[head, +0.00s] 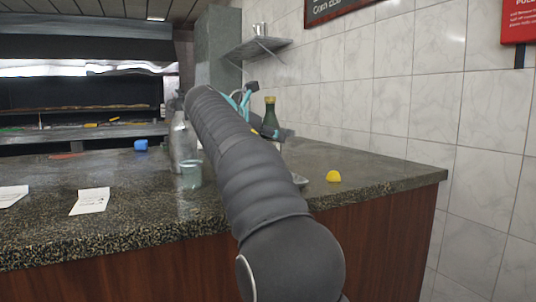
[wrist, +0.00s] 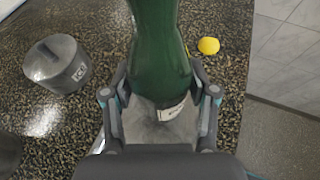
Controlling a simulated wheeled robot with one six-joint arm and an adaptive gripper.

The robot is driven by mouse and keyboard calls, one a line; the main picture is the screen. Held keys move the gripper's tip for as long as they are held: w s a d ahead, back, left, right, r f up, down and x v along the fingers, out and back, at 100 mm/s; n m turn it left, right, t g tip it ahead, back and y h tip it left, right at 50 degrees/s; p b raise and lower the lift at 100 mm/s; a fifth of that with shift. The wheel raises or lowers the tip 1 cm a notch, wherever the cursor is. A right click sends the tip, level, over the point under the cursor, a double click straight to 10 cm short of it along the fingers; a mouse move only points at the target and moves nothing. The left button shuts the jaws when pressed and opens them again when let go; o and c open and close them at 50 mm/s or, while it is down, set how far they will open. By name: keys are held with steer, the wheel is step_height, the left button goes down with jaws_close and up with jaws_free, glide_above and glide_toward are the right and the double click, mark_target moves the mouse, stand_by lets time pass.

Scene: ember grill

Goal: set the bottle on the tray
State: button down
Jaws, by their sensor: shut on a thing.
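The green bottle (head: 270,120) has a tan top and stands upright above the counter in the head view, its lower part hidden behind my arm. In the wrist view the bottle (wrist: 160,55) fills the space between the fingers of my gripper (wrist: 160,97), which is shut on it. A pale label shows low on the bottle. A grey surface, apparently the tray (wrist: 150,130), lies below the bottle in the wrist view. A sliver of grey metal, perhaps the tray's edge (head: 299,180), shows beside my arm. I cannot tell whether the bottle touches it.
A yellow lemon half (head: 333,176) lies right of my arm. A grey lidded bucket marked ICE (wrist: 57,63) stands left of the bottle. The right end of the counter (head: 395,172) is clear.

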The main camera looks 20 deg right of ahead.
steer(key=shift+w+d+f, duration=0.1)
steer(key=shift+w+f, duration=0.2)
steer(key=shift+w, duration=0.15)
steer(key=shift+f+b, duration=0.9)
steer(key=shift+f, duration=1.05)
steer(key=shift+f, duration=0.1)
steer(key=shift+c, duration=1.6)
jaws_free()
steer(key=shift+f, duration=0.15)
steer(key=shift+r, duration=0.25)
steer(key=p+v, duration=0.1)
steer(key=v, duration=1.1)
